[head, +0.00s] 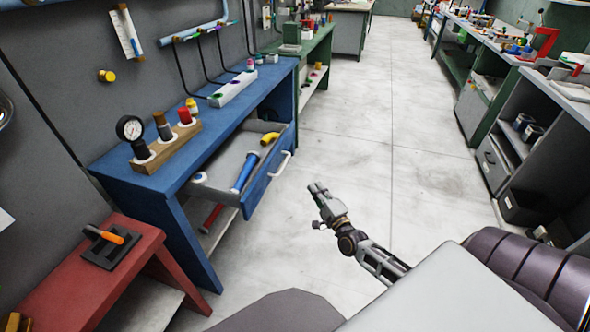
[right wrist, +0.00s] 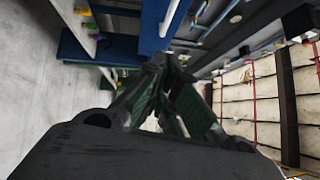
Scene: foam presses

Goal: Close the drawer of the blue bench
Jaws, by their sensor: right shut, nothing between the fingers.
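The blue bench (head: 172,180) stands at the left in the head view. Its drawer (head: 262,180) is pulled out toward the aisle, with a white bar handle (head: 281,165) on its blue front. Inside lie a blue tool (head: 244,172), a yellow piece (head: 269,139) and a small white round item (head: 200,178). My right gripper (head: 318,190) is shut and empty, in the air to the right of the drawer front, apart from it. In the right wrist view its fingers (right wrist: 172,75) meet, with a blue panel and white bar (right wrist: 169,18) beyond. My left gripper is not in view.
On the bench top are a wooden block (head: 165,147) with a gauge and bottles, and a white strip (head: 233,88). A red bench (head: 85,275) stands nearer, a green bench (head: 305,50) farther. Grey cabinets (head: 500,150) line the right. The aisle floor (head: 400,150) is clear.

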